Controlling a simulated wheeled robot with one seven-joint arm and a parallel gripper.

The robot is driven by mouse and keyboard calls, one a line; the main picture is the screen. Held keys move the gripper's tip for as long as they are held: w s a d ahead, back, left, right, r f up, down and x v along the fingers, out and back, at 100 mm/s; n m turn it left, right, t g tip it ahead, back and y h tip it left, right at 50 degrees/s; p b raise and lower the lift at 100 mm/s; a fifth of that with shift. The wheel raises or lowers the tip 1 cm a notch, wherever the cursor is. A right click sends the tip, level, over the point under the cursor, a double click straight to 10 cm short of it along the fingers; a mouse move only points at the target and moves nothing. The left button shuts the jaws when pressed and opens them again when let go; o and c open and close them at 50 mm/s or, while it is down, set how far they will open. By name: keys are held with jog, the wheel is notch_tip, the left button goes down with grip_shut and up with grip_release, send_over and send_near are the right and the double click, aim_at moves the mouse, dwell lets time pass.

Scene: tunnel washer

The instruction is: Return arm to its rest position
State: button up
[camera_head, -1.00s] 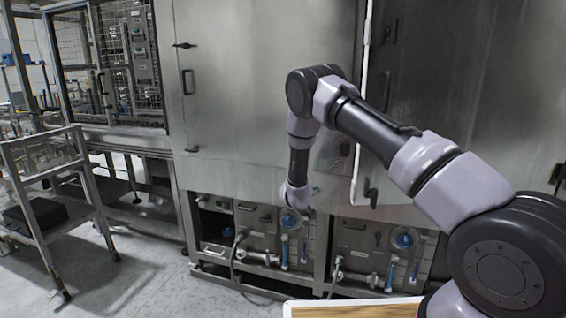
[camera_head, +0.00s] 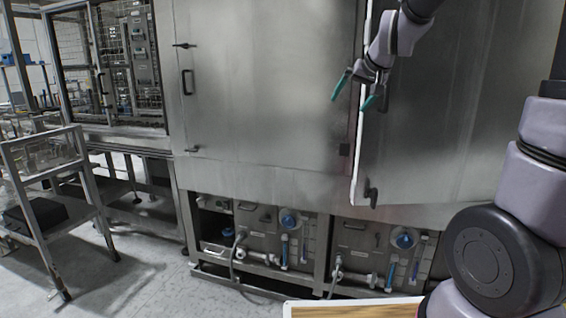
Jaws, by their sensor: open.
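My gripper (camera_head: 357,92) shows at the upper middle right, in front of the tunnel washer. Its two teal-tipped fingers are spread apart and point down to the left. The tunnel washer (camera_head: 265,90) is a large steel cabinet with a closed-looking left door. Its right door panel (camera_head: 450,110) has a bright edge behind my gripper and appears to stand ajar. I cannot tell how far my gripper is from the door.
Below the doors are panels with blue dials (camera_head: 403,238) and hoses. A metal cart (camera_head: 45,180) with a dark box stands on the left. A white-edged wooden board (camera_head: 350,309) lies at the bottom. Floor (camera_head: 130,275) is clear at lower left.

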jog(key=s+d+r+m, duration=0.1)
jog(key=s+d, duration=0.1)
jog(key=s, duration=1)
jog(key=s+d+r+m+g, duration=0.1)
jog(key=s+d, duration=0.2)
jog(key=s, duration=1)
jog(key=shift+s+d+g+h, duration=0.2)
jog(key=shift+d+g+h, duration=0.1)
jog(key=shift+d, duration=0.05)
jog(key=shift+r, duration=0.1)
